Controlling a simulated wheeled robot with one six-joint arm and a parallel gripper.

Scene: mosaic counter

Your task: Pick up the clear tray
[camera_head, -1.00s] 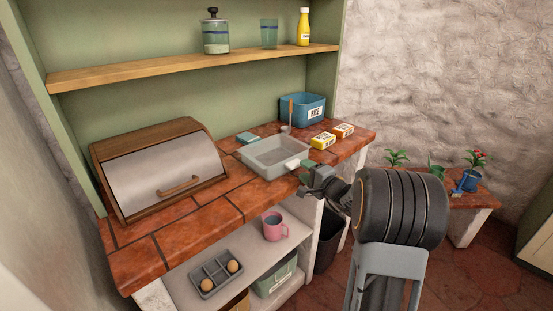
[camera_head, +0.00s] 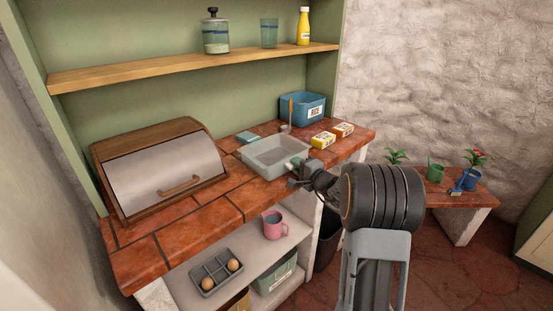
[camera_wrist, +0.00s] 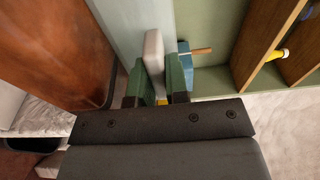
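The clear tray (camera_head: 252,162) is a shallow, pale see-through box on the tiled counter. It sits level, with its near right side towards my gripper (camera_head: 297,166). In the wrist view, the tray shows as a pale grey-blue surface (camera_wrist: 128,22) with a whitish handle (camera_wrist: 154,52) on its edge. The two green fingers of my gripper (camera_wrist: 159,82) stand on either side of this handle, close to it. Whether they press on it is not clear. In the head view, my gripper hides most of the handle.
A bread box (camera_head: 165,178) stands left of the tray. A pink mug (camera_head: 273,227) and an egg tray (camera_head: 213,265) sit on the shelf below.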

